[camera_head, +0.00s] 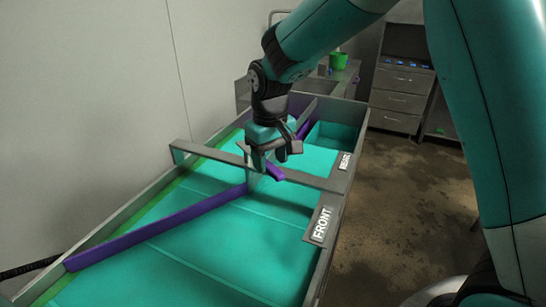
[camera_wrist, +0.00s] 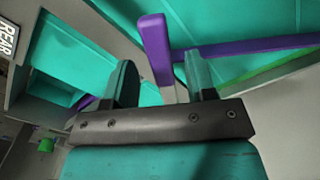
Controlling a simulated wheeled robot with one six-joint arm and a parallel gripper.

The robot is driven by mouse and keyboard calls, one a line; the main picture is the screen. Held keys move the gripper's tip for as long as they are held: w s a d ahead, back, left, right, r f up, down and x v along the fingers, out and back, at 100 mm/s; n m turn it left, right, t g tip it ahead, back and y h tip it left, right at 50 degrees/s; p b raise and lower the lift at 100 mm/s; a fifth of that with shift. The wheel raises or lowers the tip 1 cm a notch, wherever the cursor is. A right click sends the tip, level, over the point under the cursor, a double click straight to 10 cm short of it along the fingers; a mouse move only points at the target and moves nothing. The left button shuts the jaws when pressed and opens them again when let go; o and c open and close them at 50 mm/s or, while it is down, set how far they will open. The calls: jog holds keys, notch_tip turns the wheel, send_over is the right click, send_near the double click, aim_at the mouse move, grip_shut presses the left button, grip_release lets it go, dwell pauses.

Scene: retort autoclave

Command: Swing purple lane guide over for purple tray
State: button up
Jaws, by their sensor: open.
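The purple lane guide (camera_head: 160,226) is a long bar slanting across the teal bed from the near left to the crossbar. A short purple end piece (camera_head: 275,173) shows beside my gripper (camera_head: 268,163). My gripper is open, pointing down over the crossbar. In the wrist view the upright purple end piece (camera_wrist: 154,42) lies across the gap between my fingers (camera_wrist: 160,60), closer to the right finger; I cannot tell whether they touch. The long purple bar (camera_wrist: 245,48) runs off to the right there. No purple tray is clearly visible.
A grey crossbar (camera_head: 312,180) spans the walled teal bed (camera_head: 225,250). FRONT (camera_head: 321,224) and REAR (camera_head: 344,161) labels mark its right side. A green strip (camera_head: 150,192) runs along the left wall. A green cup (camera_head: 338,61) stands behind. Open floor lies right.

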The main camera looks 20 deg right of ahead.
jog(key=shift+f, duration=0.7)
